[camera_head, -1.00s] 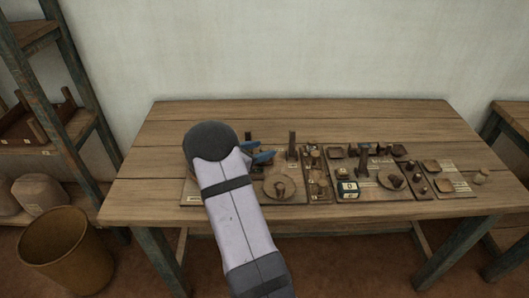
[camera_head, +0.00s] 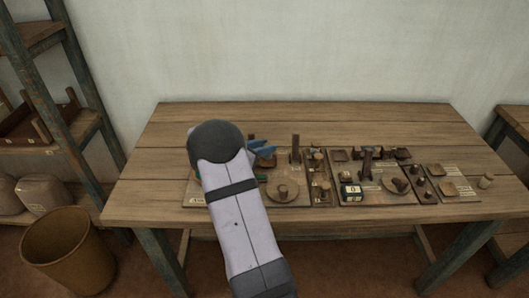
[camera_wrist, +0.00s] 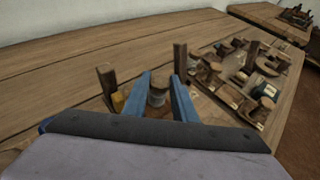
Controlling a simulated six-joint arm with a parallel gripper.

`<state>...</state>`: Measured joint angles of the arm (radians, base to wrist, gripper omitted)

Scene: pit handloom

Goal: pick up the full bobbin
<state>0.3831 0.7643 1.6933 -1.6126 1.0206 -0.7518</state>
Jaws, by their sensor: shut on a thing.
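My gripper (camera_wrist: 161,98) is shut, with its two blue fingers on either side of a small brownish spool that looks like the full bobbin (camera_wrist: 158,92). The bobbin stands roughly upright between the fingers; I cannot tell whether its base is clear of the board. In the head view my gripper (camera_head: 262,150) is over the left part of the laid-out boards, and my arm hides much of that area. The bobbin cannot be made out clearly there.
An upright wooden post (camera_head: 295,147) stands just right of my gripper. A round wooden dish (camera_head: 283,193) lies in front. Boards with several small items and a numbered box (camera_head: 351,192) spread to the right. The back of the table (camera_head: 350,120) is clear.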

